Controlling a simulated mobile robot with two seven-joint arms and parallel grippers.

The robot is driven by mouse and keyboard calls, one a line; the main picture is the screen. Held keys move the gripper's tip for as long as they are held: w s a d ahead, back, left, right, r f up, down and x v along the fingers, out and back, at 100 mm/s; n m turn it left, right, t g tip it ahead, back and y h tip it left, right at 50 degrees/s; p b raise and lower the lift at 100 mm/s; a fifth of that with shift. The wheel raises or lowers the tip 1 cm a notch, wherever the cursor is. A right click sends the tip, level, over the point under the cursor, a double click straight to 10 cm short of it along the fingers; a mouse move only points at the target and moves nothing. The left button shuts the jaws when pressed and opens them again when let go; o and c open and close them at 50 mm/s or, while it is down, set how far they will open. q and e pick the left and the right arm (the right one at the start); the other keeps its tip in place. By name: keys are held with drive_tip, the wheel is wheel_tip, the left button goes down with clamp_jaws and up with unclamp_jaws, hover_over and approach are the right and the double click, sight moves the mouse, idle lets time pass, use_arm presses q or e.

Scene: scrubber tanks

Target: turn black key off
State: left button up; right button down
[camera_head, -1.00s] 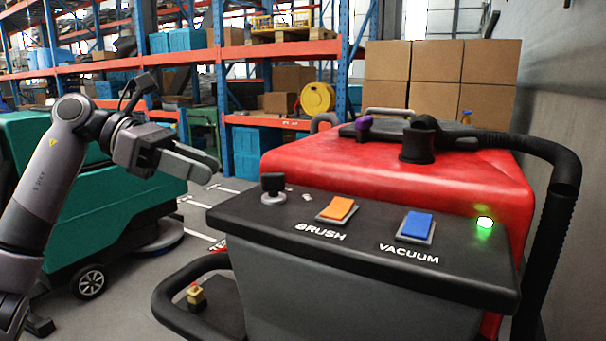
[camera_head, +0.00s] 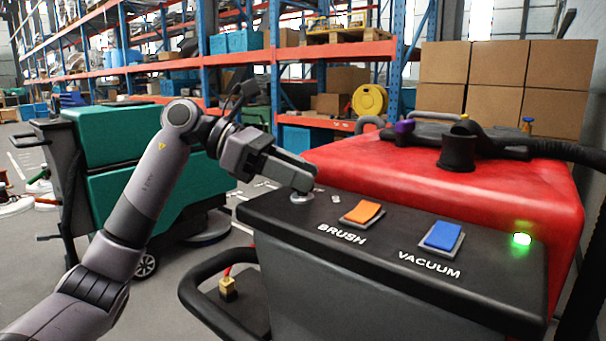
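The scrubber's dark control panel (camera_head: 400,245) carries the black key's round silver base (camera_head: 301,198) at its left end. The black key itself is hidden behind my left gripper's fingers. My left gripper (camera_head: 300,180) reaches in from the left with its fingertips right at the key, over the silver base. I cannot tell whether the fingers are closed on the key or only beside it. A green light (camera_head: 521,239) glows at the panel's right end. My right gripper is not in view.
An orange BRUSH switch (camera_head: 362,212) and a blue VACUUM switch (camera_head: 443,236) sit right of the key. The red tank (camera_head: 450,185) rises behind the panel. A black handle bar (camera_head: 200,285) curves at the front left. A green scrubber (camera_head: 130,150) stands at left.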

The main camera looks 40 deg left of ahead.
use_arm(q)
drive_tip(key=shift+w+d+f, duration=0.2)
drive_tip(key=shift+d, duration=0.2)
clamp_jaws()
